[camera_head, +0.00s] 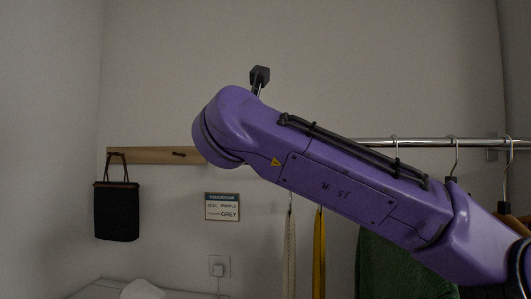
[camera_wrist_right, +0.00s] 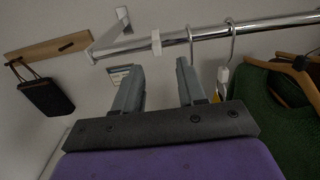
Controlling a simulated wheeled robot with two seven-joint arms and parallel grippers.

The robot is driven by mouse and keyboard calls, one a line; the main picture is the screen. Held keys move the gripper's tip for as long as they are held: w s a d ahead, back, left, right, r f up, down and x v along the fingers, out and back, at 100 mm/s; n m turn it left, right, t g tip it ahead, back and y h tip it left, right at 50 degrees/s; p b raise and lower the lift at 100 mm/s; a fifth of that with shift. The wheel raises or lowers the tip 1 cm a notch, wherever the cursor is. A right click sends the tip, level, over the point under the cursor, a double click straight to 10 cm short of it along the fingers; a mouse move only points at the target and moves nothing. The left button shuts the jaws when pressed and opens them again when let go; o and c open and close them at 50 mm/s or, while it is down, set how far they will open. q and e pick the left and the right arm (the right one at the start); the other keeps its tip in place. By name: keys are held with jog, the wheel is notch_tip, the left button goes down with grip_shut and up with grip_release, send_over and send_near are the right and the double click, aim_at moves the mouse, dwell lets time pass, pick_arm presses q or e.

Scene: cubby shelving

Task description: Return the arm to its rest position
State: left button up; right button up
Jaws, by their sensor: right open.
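My right arm (camera_head: 340,185) is purple and comes in from the lower right of the head view. It is raised and reaches up and left across the middle, in front of the hanging rail. My left arm and gripper are not in view.
A green garment (camera_head: 395,272) and hangers hang from the rail at right. A yellow strap (camera_head: 319,262) hangs below my arm. A black bag (camera_head: 117,213) hangs on a wooden peg board (camera_head: 146,155) at left. A small sign (camera_head: 222,207) is on the wall.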

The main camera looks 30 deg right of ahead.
jog(key=v, duration=0.2)
jog(key=shift+s+a, duration=0.15)
jog(key=shift+s, duration=0.15)
